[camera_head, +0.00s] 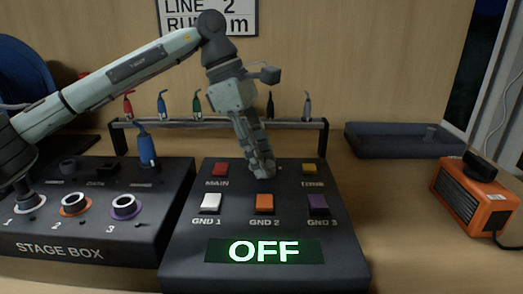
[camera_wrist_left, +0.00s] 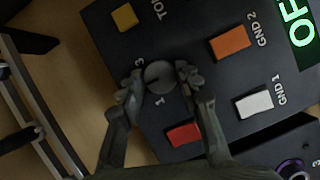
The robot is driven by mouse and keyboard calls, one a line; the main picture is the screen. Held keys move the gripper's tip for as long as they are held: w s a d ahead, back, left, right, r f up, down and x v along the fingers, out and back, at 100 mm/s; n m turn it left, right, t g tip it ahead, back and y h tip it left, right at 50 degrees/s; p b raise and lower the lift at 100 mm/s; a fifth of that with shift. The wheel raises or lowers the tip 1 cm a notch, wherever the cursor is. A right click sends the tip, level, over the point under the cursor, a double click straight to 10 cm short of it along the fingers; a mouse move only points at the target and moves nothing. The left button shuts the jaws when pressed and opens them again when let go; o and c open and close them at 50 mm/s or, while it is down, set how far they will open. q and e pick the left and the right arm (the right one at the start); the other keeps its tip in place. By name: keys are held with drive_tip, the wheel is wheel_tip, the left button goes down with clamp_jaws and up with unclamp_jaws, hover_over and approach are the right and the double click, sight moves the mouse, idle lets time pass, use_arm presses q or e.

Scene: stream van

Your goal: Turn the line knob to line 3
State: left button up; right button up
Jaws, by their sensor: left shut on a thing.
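The line knob (camera_wrist_left: 159,77) is a small round grey knob on the dark control box (camera_head: 190,265). In the left wrist view the printed numbers 1 and 3 show beside it; a number 2 is not visible. A dark mark shows on its face, but I cannot tell exactly which number it faces. My left gripper (camera_head: 263,170) reaches down onto the box between the red and yellow buttons. Its fingers are shut on the knob from both sides, as the left wrist view (camera_wrist_left: 160,80) shows. In the head view the gripper hides the knob. My right gripper is out of view.
Red (camera_head: 220,169), yellow (camera_head: 309,169), white (camera_head: 210,203), orange (camera_head: 264,203) and purple (camera_head: 318,204) buttons surround the knob. The display (camera_head: 264,251) reads OFF. A stage box (camera_head: 60,246) stands left, a cable rack (camera_head: 300,126) behind, an orange heater (camera_head: 474,197) right.

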use_arm(q)
drive_tip(key=m, duration=0.2)
drive_tip(key=m+g+p, duration=0.1)
drive_tip(key=shift+w+d+r+m+y, duration=0.1)
drive_tip(key=shift+d+r+m+y, duration=0.05)
drive_tip(key=shift+m+y, duration=0.2)
drive_tip(key=m+g+p, duration=0.1)
drive_tip(key=m, duration=0.2)
drive_tip(key=shift+y, duration=0.35)
drive_tip(key=m, duration=0.2)
drive_tip(key=m+g+y+p, duration=0.1)
drive_tip(key=m, duration=0.1)
drive_tip(key=shift+w+d+m+y, duration=0.1)
drive_tip(key=shift+m+y, duration=0.2)
drive_tip(key=shift+m, duration=0.05)
drive_tip(key=shift+m+p, duration=0.35)
drive_tip(key=shift+m, duration=0.05)
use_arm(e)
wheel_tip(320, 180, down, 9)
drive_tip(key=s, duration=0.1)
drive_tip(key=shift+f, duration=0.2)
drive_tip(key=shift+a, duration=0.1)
use_arm(q)
drive_tip(key=o, duration=1.2)
drive_tip(key=shift+c, duration=0.2)
drive_tip(key=v, duration=1.1)
drive_tip(key=shift+w+r, duration=0.3)
drive_tip(key=shift+r, duration=0.05)
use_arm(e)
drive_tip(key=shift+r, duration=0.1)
